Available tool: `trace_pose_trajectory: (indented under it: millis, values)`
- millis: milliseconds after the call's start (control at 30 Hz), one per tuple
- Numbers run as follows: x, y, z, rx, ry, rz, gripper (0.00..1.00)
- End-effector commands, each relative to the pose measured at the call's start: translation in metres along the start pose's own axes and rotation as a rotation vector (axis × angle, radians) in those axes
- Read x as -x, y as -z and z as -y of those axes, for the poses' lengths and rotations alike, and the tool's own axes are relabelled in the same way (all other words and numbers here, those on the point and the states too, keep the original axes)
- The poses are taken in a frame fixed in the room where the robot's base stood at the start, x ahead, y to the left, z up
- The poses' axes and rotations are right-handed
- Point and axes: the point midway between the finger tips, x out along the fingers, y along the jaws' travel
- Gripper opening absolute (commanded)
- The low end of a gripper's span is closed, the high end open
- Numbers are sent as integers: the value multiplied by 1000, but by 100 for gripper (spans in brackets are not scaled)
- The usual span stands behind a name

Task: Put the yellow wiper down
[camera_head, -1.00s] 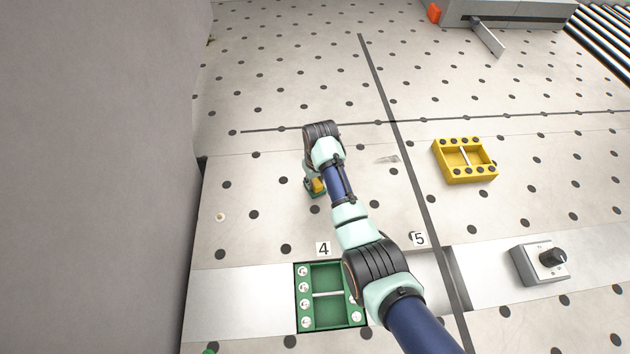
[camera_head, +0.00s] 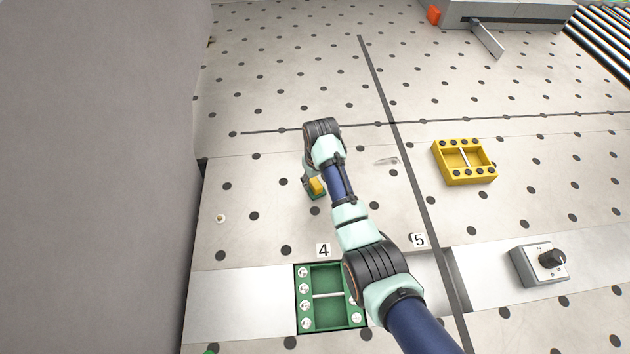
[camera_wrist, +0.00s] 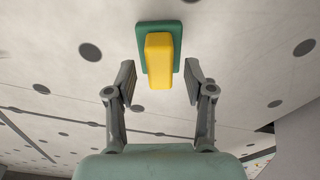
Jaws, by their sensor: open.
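The yellow wiper shows in the wrist view as a yellow block (camera_wrist: 159,62) on a green base (camera_wrist: 166,30). In the head view its yellow part (camera_head: 317,186) shows just below my wrist, partly hidden by my arm. It appears to rest on the dotted table, base down. My gripper (camera_wrist: 159,80) is open, with one finger on each side of the yellow block. A gap shows between each finger and the block.
A green tray (camera_head: 328,330) sits by label 4 (camera_head: 323,249). A yellow tray (camera_head: 465,177) lies to the right. A grey knob box (camera_head: 540,262) stands at the lower right. A grey wall (camera_head: 100,180) bounds the left. The table around the wiper is mostly clear.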

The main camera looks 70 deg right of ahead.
Motion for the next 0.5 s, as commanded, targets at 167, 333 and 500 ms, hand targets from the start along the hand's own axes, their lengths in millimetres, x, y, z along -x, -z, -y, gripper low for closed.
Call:
trace_pose_trajectory:
  millis: [167,333,500]
  values:
    - [49,1,0,0,-1,-5,53]
    - [85,1,0,0,-1,-3,53]
    - [101,0,0,0,0,0,53]
